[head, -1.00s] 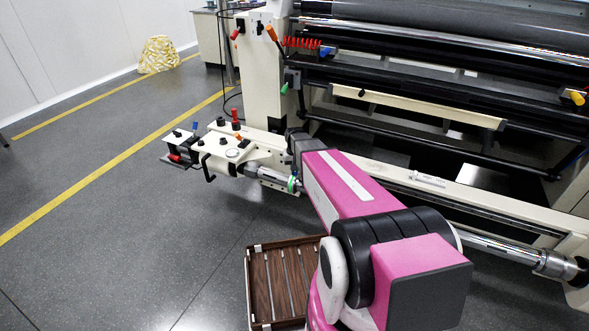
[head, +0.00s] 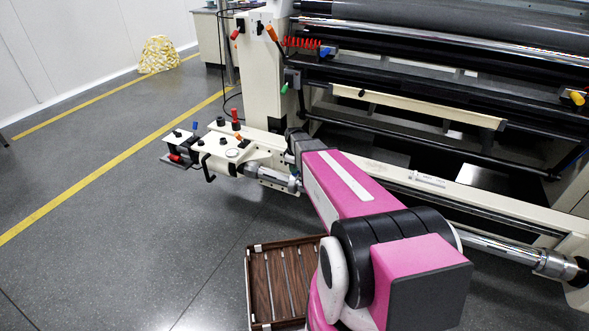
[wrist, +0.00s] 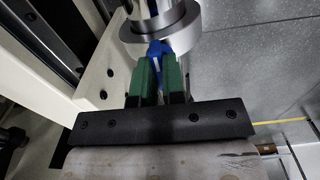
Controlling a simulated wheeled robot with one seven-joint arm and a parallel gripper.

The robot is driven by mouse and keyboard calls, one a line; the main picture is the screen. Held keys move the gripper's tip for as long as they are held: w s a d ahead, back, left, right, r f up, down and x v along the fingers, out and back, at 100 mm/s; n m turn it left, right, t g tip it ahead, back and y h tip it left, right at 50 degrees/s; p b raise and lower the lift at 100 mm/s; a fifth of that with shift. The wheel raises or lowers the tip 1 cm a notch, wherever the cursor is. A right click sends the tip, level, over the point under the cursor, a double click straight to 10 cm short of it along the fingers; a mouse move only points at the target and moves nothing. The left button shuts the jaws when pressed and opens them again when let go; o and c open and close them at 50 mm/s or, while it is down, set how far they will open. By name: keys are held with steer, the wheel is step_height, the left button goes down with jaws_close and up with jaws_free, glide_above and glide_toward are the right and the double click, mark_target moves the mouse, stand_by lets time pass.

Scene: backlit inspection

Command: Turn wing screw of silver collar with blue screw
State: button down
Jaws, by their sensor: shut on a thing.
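In the wrist view, the silver collar (wrist: 184,31) sits around a shiny shaft at the top middle. Its blue wing screw (wrist: 157,48) points down from the collar's lower edge. My gripper (wrist: 159,66), with green fingers, is shut on the blue screw, one finger on each side of it. The fingers hide part of the screw. In the head view, my pink arm reaches toward the silver shaft end (head: 272,177) beside the cream machine bracket. My fingers and the blue screw are hidden behind my arm there.
A cream machine plate (wrist: 112,62) with dark holes stands close left of my fingers in the wrist view. A slatted wooden crate (head: 251,290) is on the floor. Floor to the left is clear.

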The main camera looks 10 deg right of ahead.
steer(key=n, duration=0.6)
steer(key=shift+n, duration=3.2)
steer(key=c, duration=1.2)
jaws_free()
steer(key=shift+r, duration=0.15)
step_height(320, 180, up, 11)
steer(key=shift+f, duration=0.2)
steer(key=shift+s, duration=0.1)
